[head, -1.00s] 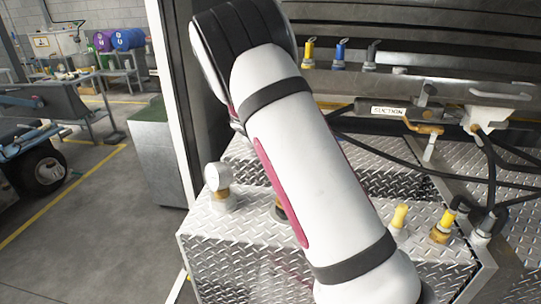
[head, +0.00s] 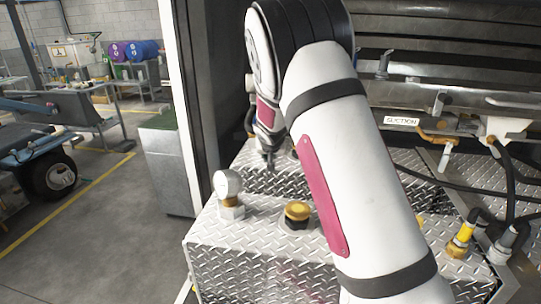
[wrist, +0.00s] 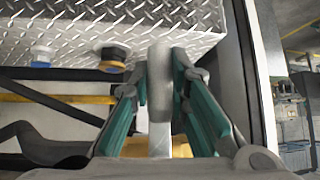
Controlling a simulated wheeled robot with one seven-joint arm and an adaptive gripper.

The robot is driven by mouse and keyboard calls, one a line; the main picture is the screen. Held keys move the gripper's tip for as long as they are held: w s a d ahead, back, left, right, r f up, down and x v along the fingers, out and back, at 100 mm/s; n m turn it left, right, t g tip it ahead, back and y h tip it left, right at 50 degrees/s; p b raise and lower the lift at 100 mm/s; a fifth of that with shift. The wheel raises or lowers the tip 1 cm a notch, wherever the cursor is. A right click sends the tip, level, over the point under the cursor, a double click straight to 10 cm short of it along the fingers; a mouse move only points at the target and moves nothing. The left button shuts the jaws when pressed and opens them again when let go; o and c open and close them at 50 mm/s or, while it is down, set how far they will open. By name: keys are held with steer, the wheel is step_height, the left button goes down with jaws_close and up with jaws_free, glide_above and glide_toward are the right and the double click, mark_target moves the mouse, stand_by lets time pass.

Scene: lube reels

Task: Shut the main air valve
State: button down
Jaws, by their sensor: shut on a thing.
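In the wrist view, a pale grey upright bar (wrist: 160,80) stands between my gripper's (wrist: 160,92) two teal-padded fingers, which are closed around it. I take it for the valve's handle, but no label on it is readable. In the head view, my gripper (head: 268,160) points down at the back left of the diamond-plate box. Its fingertips and the held part cannot be made out there. My own forearm covers the middle of that view.
A SUCTION label (head: 402,121), orange lever (head: 437,137) and hoses are at right. A white door post (head: 186,110) borders the left.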

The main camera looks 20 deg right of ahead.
steer(key=shift+a, duration=0.15)
steer(key=c, duration=1.5)
jaws_free()
steer(key=v, duration=1.2)
steer(key=s+a+r+n+g+y, duration=0.1)
steer(key=s+a+r, duration=0.15)
steer(key=s, duration=0.75)
steer(key=s+a+r+g+y, duration=0.1)
steer(key=s+r, duration=0.3)
steer(key=s, duration=0.7)
steer(key=s+a+n, duration=0.1)
steer(key=s, duration=0.5)
steer(key=s+a+n+g+y, duration=0.1)
steer(key=s+a, duration=0.1)
steer(key=s, duration=0.5)
steer(key=s+a+f+n, duration=0.1)
steer(key=s+a, duration=0.1)
steer(key=s, duration=0.4)
steer(key=shift+s+a+n+g, duration=0.2)
steer(key=shift+n+g, duration=0.1)
steer(key=shift+g, duration=0.1)
